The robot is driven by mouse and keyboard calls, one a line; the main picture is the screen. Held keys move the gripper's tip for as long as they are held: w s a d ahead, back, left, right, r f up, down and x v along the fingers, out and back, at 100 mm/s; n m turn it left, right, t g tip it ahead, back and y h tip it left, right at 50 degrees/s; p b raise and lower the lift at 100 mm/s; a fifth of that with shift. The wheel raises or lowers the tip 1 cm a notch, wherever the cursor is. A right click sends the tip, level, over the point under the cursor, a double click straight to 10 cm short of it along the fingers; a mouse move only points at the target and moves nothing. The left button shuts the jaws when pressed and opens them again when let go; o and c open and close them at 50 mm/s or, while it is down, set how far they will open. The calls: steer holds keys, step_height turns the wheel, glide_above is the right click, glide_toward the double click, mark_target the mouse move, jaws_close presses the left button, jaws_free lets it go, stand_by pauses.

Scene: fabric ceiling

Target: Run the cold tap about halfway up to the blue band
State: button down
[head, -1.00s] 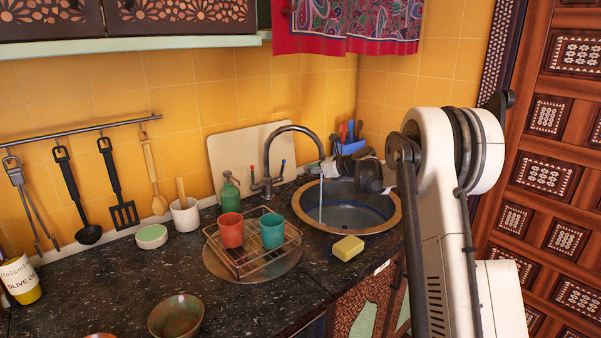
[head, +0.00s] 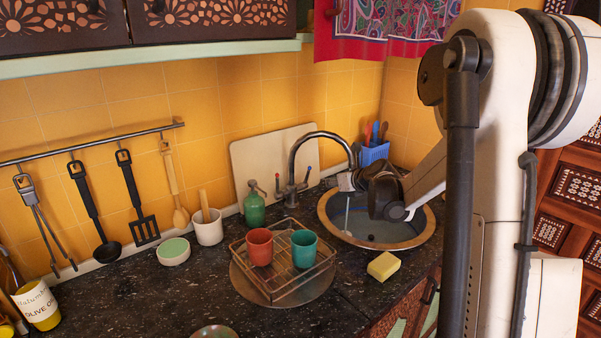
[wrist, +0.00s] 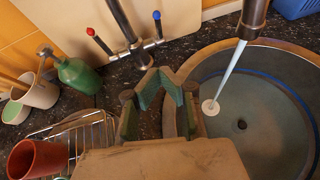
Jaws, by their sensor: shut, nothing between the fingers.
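The tap (head: 320,138) stands behind the round sink (head: 414,243). Its blue-tipped cold lever (wrist: 157,18) and red-tipped lever (wrist: 92,34) flank the tap's stem. A water stream (wrist: 230,68) runs from the spout (wrist: 254,14) into the sink and lands at a pale round spot. A blue band (wrist: 290,84) circles the inside wall. The drain shows as a dark spot on the bottom; the exact water level is hard to tell, but it looks below the band. My gripper (wrist: 160,78) is shut and empty, in front of the levers and apart from them, by the sink's left rim.
A wire rack (head: 285,268) with a red cup (head: 259,247) and a teal cup (head: 304,248) stands left of the sink. A green bottle (head: 254,205) stands left of the levers. A yellow sponge (head: 383,265) lies in front of the sink. A blue caddy (head: 375,153) stands behind.

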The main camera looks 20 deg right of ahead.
mark_target(308, 171)
steer(key=shift+w+r+p+x, duration=0.2)
steer(key=shift+r+x, duration=0.2)
steer(key=shift+x, duration=1.65)
steer(key=shift+w+r+p+x, duration=0.15)
steer(key=shift+r+x, duration=0.25)
steer(key=shift+x, duration=1.65)
steer(key=shift+w+r+p+x, duration=0.1)
steer(key=shift+w+r+x, duration=0.2)
steer(key=shift+x, duration=1.75)
steer(key=shift+w+r+b, duration=0.1)
steer(key=shift+w+b, duration=0.05)
steer(key=shift+b, duration=0.15)
steer(key=shift+w+a+r+b, duration=0.25)
steer(key=shift+w+r+b, duration=0.25)
steer(key=shift+w+b, duration=0.4)
steer(key=shift+s+r, duration=0.1)
